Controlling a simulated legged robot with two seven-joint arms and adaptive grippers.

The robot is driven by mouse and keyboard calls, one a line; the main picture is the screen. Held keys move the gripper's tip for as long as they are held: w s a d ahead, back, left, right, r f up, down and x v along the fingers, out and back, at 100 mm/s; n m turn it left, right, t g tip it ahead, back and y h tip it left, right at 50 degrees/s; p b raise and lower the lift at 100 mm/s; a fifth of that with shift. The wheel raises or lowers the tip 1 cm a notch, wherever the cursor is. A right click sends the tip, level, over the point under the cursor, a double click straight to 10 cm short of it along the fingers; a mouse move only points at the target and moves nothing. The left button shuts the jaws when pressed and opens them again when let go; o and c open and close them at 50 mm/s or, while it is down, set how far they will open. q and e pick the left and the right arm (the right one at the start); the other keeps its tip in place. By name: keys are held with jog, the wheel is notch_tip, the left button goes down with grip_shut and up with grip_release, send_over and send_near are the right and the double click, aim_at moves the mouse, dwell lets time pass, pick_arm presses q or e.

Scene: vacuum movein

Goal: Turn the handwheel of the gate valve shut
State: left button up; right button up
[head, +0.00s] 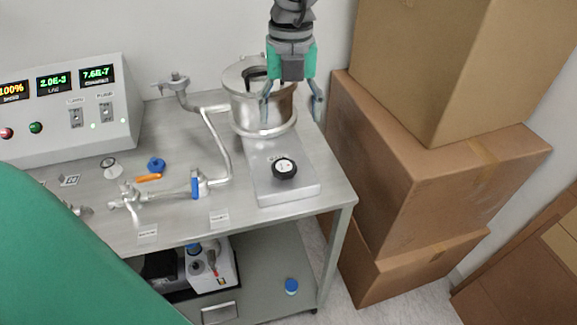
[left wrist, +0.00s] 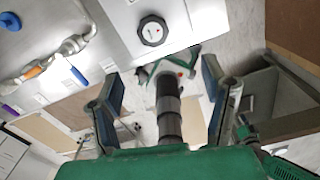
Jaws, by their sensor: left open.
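The gate valve's handwheel (head: 285,168) is a black round knob with a white centre. It sits on top of a flat metal valve body (head: 268,190) in front of the steel chamber. In the left wrist view the handwheel (left wrist: 152,30) shows near the top, beyond my fingers and clear of them. My left gripper (head: 291,104) hangs fingers down in front of the chamber in the head view, above the handwheel in the picture. It is open and empty; its spread fingers also show in the left wrist view (left wrist: 160,88).
Brown cardboard boxes (head: 385,185) are stacked right of the bench (head: 225,238). The chamber (head: 245,112) and its pipework stand close by. A control box (head: 95,110) with lit readouts is at left. A blue-handled valve (head: 195,187) lies left of the gate valve.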

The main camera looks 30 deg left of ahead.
aim_at(284, 165)
pick_arm(q)
jog(key=f, duration=0.3)
jog(key=a+f, duration=0.1)
jog(key=f, duration=0.2)
jog(key=a+f, duration=0.1)
jog(key=f, duration=0.2)
jog(key=shift+s+a+f+b, duration=0.2)
jog(key=shift+a+b, duration=0.05)
jog(key=shift+b, duration=0.1)
jog(key=f, duration=0.1)
jog(key=d+f, duration=0.1)
jog(key=f, duration=0.1)
jog(key=shift+w+d+f, duration=0.1)
jog(key=shift+f, duration=0.2)
jog(key=shift+d+f, duration=0.4)
jog(key=shift+a+f, duration=0.1)
jog(key=shift+a, duration=0.5)
jog(key=c, duration=0.4)
jog(key=shift+a+f, duration=0.1)
jog(key=shift+a, duration=0.05)
jog(key=c, duration=0.8)
jog(key=shift+o, duration=0.2)
jog(key=shift+d, duration=0.3)
